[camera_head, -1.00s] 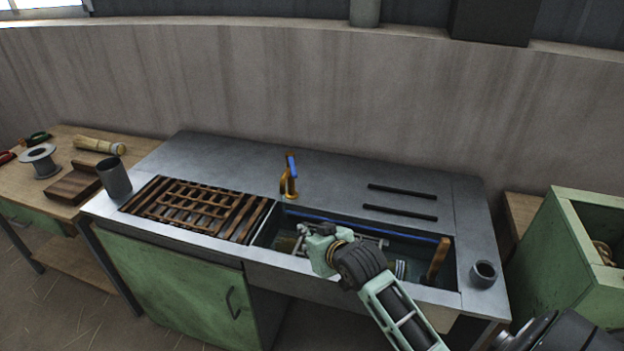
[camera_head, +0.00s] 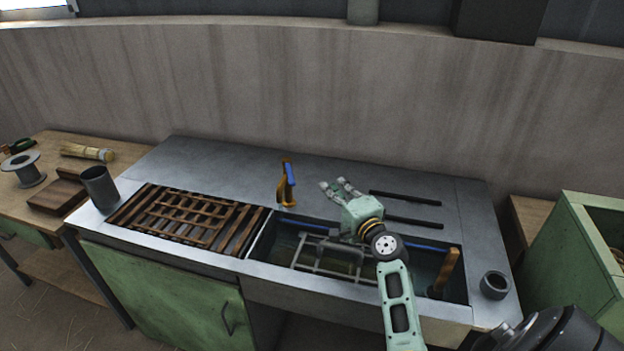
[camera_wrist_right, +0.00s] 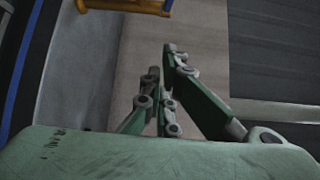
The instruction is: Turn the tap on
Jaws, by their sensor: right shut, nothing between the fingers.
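A brass tap (camera_head: 286,190) with a blue lever (camera_head: 291,174) stands upright on the steel counter behind the sink basin. My right gripper (camera_head: 333,186) is over the back edge of the basin, to the right of the tap and apart from it. It is shut and empty, with its fingers pointing left and back toward the tap side. In the right wrist view the fingers (camera_wrist_right: 165,85) are close together, and part of the brass tap (camera_wrist_right: 130,6) shows at the top edge, its lever out of frame. My left gripper is not in view.
The sink basin (camera_head: 275,248) holds a wire rack (camera_head: 315,262) and a wooden-handled tool (camera_head: 444,270). A slatted wooden rack (camera_head: 190,215) lies left of it. A grey cup (camera_head: 98,187) and a dark ring-shaped cup (camera_head: 494,285) stand at the counter's ends. The counter behind the tap is clear.

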